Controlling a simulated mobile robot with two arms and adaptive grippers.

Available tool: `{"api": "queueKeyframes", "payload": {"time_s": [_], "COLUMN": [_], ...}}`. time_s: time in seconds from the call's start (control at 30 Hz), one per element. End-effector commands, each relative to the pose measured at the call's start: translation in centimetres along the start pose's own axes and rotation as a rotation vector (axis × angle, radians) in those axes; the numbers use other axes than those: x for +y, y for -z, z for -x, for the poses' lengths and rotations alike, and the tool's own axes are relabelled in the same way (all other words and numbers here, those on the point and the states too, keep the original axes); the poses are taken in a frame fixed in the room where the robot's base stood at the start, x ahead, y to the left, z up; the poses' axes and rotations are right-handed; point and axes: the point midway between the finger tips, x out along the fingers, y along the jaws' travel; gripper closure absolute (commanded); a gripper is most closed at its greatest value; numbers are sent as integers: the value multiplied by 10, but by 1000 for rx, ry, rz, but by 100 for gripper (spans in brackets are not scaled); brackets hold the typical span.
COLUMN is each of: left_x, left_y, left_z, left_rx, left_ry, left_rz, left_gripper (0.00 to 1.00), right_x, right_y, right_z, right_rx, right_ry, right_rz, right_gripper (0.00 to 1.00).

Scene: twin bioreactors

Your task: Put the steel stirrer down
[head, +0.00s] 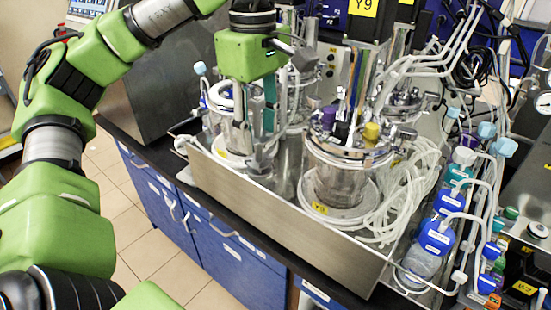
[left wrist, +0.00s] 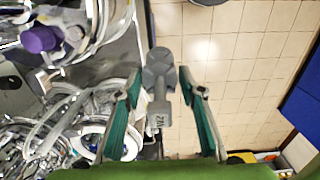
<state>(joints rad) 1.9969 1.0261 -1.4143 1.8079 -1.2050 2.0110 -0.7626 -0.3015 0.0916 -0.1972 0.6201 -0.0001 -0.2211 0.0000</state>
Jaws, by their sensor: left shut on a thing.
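The steel stirrer (left wrist: 160,72) is a grey piece with a wide lobed head and a short labelled stem; it shows between the fingers in the left wrist view. My left gripper (left wrist: 160,82) is shut on it. In the head view my left gripper (head: 262,150) points down beside the left glass vessel (head: 228,135), in front of the rear equipment. I cannot clearly make out the stirrer there among the fingers and metal parts. Whether the stirrer touches anything below is unclear. My right gripper is not in view.
A steel tray (head: 270,215) on the dark bench holds the vessels. The right vessel (head: 340,185) has a purple cap, a yellow cap and coiled tubing (head: 405,185) beside it. Blue-capped bottles (head: 435,240) stand at the right. Tiled floor (head: 140,225) lies left of the blue cabinets.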

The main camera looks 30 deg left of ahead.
Motion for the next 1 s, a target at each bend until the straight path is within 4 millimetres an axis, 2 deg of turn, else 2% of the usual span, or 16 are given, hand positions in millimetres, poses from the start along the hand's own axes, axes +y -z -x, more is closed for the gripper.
{"api": "queueKeyframes", "payload": {"time_s": [0.2, 0.3, 0.4, 0.73, 0.9, 1.0], "left_x": [51, 64, 76, 96, 95, 95], "left_y": [19, 24, 29, 38, 37, 37], "left_z": [-26, -46, -57, -85, -109, -114], "left_rx": [-3, -2, -1, 1, 1, 1], "left_ry": [6, 5, 4, 2, 0, -2], "left_rz": [0, -3, -1, -2, -3, -3], "left_gripper": [92, 92, 92, 92, 92, 92], "right_x": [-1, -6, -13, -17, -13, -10], "right_y": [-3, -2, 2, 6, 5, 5], "right_z": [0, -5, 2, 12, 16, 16], "right_rx": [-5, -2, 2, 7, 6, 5], "right_ry": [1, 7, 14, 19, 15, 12], "right_rz": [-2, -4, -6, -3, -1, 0], "right_gripper": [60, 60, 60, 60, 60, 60]}}
